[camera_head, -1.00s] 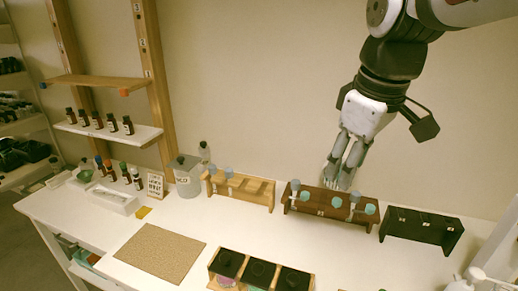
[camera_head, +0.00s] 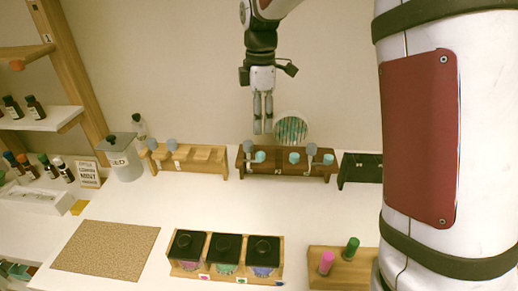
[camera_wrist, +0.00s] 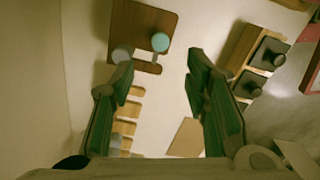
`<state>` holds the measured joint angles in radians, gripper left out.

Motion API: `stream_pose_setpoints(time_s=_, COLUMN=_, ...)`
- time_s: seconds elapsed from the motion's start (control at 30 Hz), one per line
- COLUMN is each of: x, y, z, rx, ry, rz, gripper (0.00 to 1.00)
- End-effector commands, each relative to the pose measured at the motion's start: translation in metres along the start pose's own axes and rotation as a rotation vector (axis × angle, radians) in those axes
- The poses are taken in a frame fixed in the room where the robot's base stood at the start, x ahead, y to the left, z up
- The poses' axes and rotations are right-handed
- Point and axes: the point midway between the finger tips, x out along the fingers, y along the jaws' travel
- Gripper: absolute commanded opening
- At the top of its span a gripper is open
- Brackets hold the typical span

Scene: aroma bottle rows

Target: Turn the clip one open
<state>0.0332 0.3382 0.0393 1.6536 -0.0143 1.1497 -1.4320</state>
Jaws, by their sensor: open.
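The dark brown rack (camera_head: 275,168) stands at the back of the table with grey and teal round-headed clips. Its left end carries a grey clip head (camera_head: 248,146) and a teal one (camera_head: 260,157). The light wood rack (camera_head: 205,158) to its left has two grey-blue clip heads (camera_head: 172,145). I cannot tell which clip is number one. My gripper (camera_head: 263,130) points down, open and empty, just above the brown rack's left part. In the wrist view the brown rack (camera_wrist: 135,25) lies beyond my parted fingers (camera_wrist: 158,78), with a teal head (camera_wrist: 160,42) near them.
A black rack (camera_head: 352,172) is partly hidden by my arm. A box of black-lidded jars (camera_head: 225,279), a cork mat (camera_head: 105,250) and a grey canister (camera_head: 122,162) stand around clear white tabletop. A round striped disc (camera_head: 291,128) is close to my gripper.

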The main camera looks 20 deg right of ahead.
Motion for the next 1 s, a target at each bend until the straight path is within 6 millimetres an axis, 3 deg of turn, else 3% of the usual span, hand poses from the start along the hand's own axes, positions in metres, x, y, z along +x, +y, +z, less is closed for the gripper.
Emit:
stream_pose_setpoints(time_s=0.3, x=0.063, y=-0.002, z=0.000, rx=0.000, ry=-0.001, rz=-0.005, gripper=0.42)
stream_pose_setpoints(time_s=0.5, x=0.090, y=-0.001, z=0.000, rx=0.001, ry=0.000, rz=-0.003, gripper=0.42)
stream_pose_setpoints(time_s=0.7, x=0.102, y=-0.001, z=0.000, rx=0.001, ry=0.000, rz=-0.001, gripper=0.42)
stream_pose_setpoints(time_s=0.97, x=0.103, y=-0.001, z=0.000, rx=0.001, ry=0.000, rz=0.000, gripper=0.42)
stream_pose_setpoints(time_s=1.0, x=0.103, y=-0.001, z=0.000, rx=0.001, ry=0.000, rz=0.000, gripper=0.36)
